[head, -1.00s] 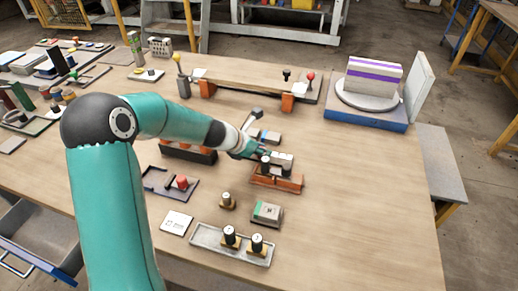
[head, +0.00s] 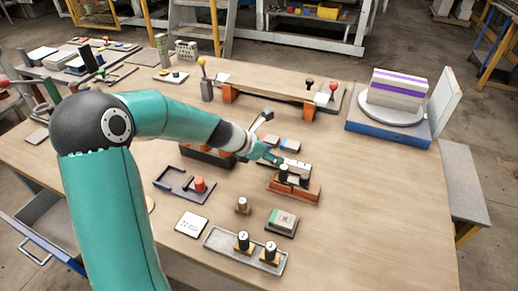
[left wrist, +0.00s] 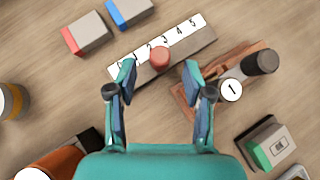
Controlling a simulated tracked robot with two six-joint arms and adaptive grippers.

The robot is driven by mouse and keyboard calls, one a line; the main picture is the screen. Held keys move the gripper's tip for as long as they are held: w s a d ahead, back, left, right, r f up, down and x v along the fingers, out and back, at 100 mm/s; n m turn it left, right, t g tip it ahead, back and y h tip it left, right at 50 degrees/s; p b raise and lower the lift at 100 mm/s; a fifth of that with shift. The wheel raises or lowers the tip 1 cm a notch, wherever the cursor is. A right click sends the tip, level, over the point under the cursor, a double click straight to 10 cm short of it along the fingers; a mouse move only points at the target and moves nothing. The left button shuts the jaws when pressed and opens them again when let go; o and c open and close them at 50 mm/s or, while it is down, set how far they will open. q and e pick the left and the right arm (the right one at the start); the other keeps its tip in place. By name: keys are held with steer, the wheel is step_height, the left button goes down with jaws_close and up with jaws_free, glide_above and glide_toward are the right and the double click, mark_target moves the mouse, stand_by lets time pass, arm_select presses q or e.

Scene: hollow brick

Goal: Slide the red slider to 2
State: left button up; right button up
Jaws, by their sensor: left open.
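The slider is a grey rail with a white strip (left wrist: 183,33) numbered 0 to 5. Its red knob (left wrist: 159,57) stands up near the 2 and 3 marks in the left wrist view; the tilted view does not settle the exact mark. The white strip also shows in the head view (head: 297,166), where the knob cannot be made out. My left gripper (left wrist: 160,78) is open and empty, its fingertips apart on either side of the knob's line and a little short of it. It also shows in the head view (head: 273,158) beside the strip. My right gripper is out of view.
An orange-brown block with a black knob (left wrist: 262,62) and a white disc marked 1 (left wrist: 231,90) stands close to the right finger. Red-ended (left wrist: 87,33) and blue-ended (left wrist: 130,10) grey blocks lie beyond the strip.

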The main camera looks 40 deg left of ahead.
arm_select(q)
steer(key=v, duration=0.7)
steer(key=shift+s+f, duration=0.15)
